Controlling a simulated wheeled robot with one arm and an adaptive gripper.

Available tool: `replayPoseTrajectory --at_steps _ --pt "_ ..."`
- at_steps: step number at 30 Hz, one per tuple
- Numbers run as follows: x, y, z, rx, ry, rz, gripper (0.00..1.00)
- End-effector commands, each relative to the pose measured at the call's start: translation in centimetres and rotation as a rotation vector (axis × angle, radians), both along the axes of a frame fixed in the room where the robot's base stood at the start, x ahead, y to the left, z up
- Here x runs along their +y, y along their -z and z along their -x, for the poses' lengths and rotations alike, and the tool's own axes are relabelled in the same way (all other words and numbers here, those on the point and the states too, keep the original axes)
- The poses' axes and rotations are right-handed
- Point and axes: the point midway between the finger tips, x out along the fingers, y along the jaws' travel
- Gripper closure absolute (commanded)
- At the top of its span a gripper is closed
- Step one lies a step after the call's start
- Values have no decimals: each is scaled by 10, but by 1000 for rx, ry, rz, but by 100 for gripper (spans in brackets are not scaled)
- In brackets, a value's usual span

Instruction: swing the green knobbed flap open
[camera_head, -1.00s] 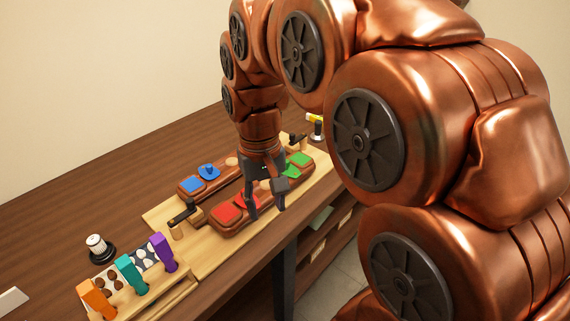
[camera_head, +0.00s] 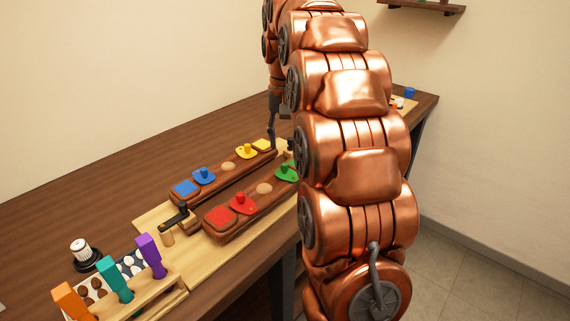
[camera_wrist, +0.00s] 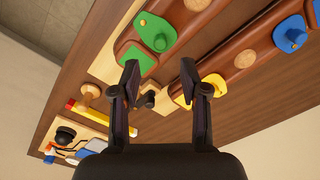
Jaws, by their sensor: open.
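The green flap (camera_head: 287,172) with its round knob lies on the nearer dark wooden bar in the head view, its right side hidden by my arm. In the wrist view the green flap (camera_wrist: 156,34) shows whole at the top, next to a green square pad (camera_wrist: 136,60). My gripper (camera_wrist: 160,70) is open and empty. In the wrist view its fingertips lie below the flap in the picture, with the left tip over the pad's edge; I cannot tell the height. In the head view my gripper hangs near the far end of the bars.
The nearer bar also has a red flap (camera_head: 243,204). The farther bar has blue (camera_head: 204,176) and yellow (camera_head: 247,151) flaps. A black-handled clamp (camera_head: 174,218) stands at the near end. A rack with orange, teal (camera_head: 115,281) and purple pieces stands front left.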

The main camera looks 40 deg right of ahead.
Motion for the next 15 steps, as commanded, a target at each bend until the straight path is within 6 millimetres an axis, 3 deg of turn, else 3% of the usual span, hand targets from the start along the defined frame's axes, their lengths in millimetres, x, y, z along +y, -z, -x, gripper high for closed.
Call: replayPoseTrajectory --at_steps 15 --pt "1 52 1 1 -1 -1 55"
